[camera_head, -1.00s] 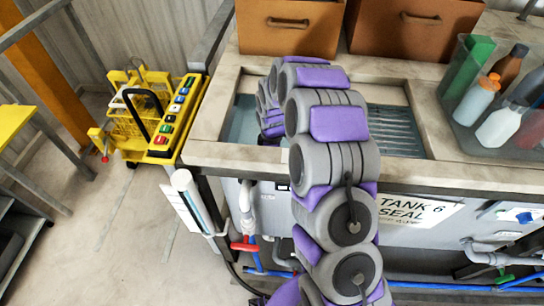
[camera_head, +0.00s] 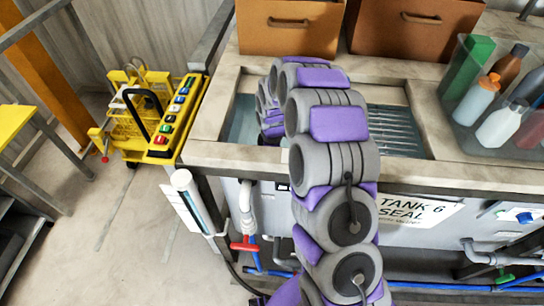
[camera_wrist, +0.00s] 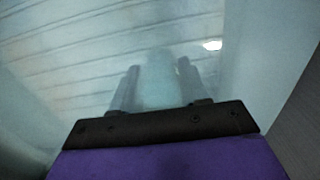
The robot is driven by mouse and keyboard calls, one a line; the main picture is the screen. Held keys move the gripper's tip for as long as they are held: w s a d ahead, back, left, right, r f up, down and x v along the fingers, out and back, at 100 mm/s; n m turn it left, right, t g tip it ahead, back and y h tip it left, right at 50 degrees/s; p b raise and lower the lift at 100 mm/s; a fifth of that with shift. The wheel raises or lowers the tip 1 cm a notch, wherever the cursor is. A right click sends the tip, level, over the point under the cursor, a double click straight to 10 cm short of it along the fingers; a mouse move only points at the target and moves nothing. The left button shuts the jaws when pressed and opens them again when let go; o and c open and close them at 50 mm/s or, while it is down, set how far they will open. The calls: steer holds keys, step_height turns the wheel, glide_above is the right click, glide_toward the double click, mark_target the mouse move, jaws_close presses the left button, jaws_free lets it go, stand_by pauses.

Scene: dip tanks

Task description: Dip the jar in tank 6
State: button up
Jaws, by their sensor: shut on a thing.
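Tank 6 (camera_head: 395,132) is a sunken basin with a ribbed floor in the pale worktop. Its label (camera_head: 418,211) reads "TANK 6 SEAL". My arm reaches down into the left part of this tank, and its links hide the gripper and jar in the head view. In the wrist view my gripper (camera_wrist: 158,84) is shut on a pale, translucent jar (camera_wrist: 160,80), one finger on each side. The jar looks hazy and bluish against the ribbed tank floor. I cannot tell exactly how deep it sits in the liquid.
Brown boxes (camera_head: 290,25) stand behind the tank. A clear bin (camera_head: 462,120) of bottles is at the right. A yellow control stand (camera_head: 165,150) with coloured buttons is at the left. Pipes with a red valve handle (camera_head: 244,247) run below the worktop.

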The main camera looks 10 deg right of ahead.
steer(key=shift+r, duration=0.2)
step_height(320, 180, up, 18)
steer(key=p, duration=0.7)
steer(key=shift+p, duration=0.35)
stand_by(1.0)
steer(key=shift+r, duration=0.1)
stand_by(1.7)
step_height(320, 180, up, 10)
steer(key=p, duration=0.4)
stand_by(0.5)
steer(key=shift+r+p, duration=0.1)
steer(key=shift+p, duration=0.2)
